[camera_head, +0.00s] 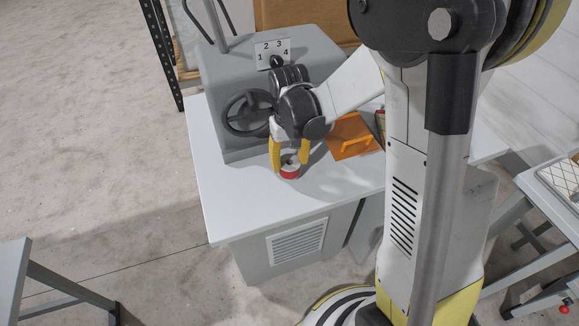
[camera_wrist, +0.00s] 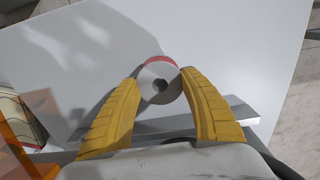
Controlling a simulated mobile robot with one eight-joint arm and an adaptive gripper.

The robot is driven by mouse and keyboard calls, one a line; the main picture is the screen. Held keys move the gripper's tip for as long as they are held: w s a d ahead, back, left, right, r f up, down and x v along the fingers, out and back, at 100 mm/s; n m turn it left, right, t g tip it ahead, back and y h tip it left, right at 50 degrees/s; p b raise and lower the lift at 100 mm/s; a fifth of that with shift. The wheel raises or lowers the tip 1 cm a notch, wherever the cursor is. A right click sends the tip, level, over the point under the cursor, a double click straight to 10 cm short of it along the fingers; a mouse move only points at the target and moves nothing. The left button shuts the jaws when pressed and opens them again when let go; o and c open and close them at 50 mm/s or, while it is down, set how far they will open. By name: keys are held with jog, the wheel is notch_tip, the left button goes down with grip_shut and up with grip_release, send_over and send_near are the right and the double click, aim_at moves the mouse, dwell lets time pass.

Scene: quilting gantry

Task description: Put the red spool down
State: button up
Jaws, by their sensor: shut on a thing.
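The red spool (camera_head: 289,171) is a small spool with a red band and pale grey ends. In the head view it is between the yellow fingertips of my gripper (camera_head: 289,160), low over the front part of the white table top (camera_head: 240,200). The spool looks upright. I cannot tell whether its underside touches the table.
A grey machine housing (camera_head: 225,80) with a black handwheel (camera_head: 247,112) and a numbered selector plate (camera_head: 272,54) stands behind my gripper. An orange object (camera_head: 350,137) lies to the right. The table top is clear at the front and left of the spool.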

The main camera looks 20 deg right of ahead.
notch_tip(320, 180, down, 2)
jog(key=shift+w+f, duration=0.1)
jog(key=o, duration=1.3)
jog(key=shift+b, duration=0.3)
